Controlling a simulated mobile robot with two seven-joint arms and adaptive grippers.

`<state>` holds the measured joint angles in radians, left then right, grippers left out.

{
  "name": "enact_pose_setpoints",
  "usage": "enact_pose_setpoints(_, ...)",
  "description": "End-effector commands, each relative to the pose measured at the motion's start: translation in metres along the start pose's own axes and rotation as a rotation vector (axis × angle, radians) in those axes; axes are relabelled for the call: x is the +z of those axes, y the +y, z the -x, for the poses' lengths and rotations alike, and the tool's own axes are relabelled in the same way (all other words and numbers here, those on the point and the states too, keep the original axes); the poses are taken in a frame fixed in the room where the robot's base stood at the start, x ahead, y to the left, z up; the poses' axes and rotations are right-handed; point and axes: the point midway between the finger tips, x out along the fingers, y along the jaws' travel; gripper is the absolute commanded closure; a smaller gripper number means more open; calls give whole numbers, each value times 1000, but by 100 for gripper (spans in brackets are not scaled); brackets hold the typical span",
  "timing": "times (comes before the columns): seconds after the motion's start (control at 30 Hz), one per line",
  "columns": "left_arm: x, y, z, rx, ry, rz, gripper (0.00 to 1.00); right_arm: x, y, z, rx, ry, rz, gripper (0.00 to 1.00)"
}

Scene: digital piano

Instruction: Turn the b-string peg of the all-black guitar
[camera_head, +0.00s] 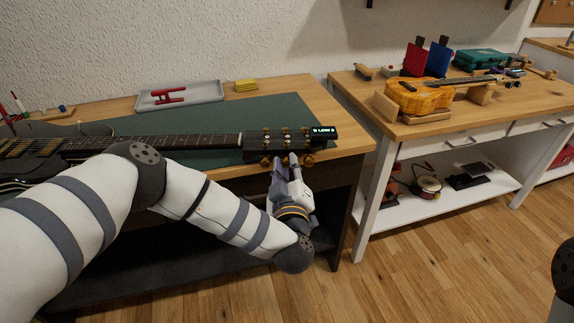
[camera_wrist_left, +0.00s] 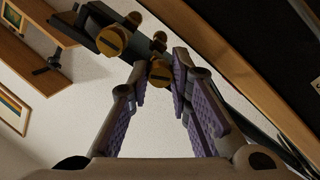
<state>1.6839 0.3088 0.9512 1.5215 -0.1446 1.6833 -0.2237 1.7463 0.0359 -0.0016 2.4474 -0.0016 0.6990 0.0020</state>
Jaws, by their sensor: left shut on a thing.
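The all-black guitar (camera_head: 62,146) lies on the workbench, with its neck running right to a black headstock (camera_head: 258,141) carrying gold pegs. My left gripper (camera_head: 287,162) is at the headstock's front edge, reaching up from below. In the left wrist view its purple-padded fingers (camera_wrist_left: 159,84) are closed around a gold peg (camera_wrist_left: 159,73). Another gold peg (camera_wrist_left: 110,41) is free beside it, farther left. The fingers partly hide the held peg, and I cannot tell from the pictures which string it serves. My right gripper is not in view.
The guitar lies over a dark green mat (camera_head: 222,122). A second bench (camera_head: 470,118) to the right holds a yellow-brown guitar (camera_head: 420,95). Wood floor is clear in front.

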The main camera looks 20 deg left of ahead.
Motion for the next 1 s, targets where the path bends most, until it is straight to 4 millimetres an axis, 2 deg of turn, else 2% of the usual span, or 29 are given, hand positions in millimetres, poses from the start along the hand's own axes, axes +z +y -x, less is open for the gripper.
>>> enact_pose_setpoints(0.5,1,0,0,-1,-1,420,100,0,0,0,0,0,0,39)
enact_pose_setpoints(1.0,1,1,0,0,-2,579,100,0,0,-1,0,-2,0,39)
